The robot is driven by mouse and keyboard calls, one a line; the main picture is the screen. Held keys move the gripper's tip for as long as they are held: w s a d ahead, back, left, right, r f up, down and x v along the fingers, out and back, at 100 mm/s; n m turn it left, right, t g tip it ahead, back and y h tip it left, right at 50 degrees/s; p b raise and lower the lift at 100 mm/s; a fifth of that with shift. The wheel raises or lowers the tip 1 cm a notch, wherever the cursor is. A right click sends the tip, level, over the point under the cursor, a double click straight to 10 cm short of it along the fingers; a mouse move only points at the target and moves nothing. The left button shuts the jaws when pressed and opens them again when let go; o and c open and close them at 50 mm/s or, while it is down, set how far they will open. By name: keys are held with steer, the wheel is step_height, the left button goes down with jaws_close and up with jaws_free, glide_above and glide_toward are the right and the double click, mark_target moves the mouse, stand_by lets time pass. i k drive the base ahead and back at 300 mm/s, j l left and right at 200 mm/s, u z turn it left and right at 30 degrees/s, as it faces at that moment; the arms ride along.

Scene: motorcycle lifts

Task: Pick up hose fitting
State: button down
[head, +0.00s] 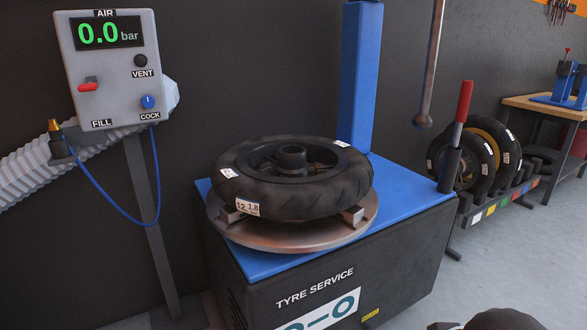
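The hose fitting (55,130) is a small brass-coloured piece with a dark lower part. It sits upright in a dark holder (61,149) at the left side of the air panel's post. A thin blue hose (103,193) hangs in a loop from the fitting up to the panel's underside near the COCK knob. My gripper's fingers do not show in the head view. Only a dark rounded part, which may be mine, shows at the bottom right edge, well away from the fitting.
The air panel (110,72) reads 0.0 bar and stands on a grey post (146,215). A pale corrugated duct (25,172) runs behind the fitting. A blue-topped tyre machine (408,190) carries a tyre (315,198) in the middle. More tyres (465,160) stand in a rack at right.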

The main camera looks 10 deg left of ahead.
mark_target(55, 131)
steer(key=u, duration=1.8)
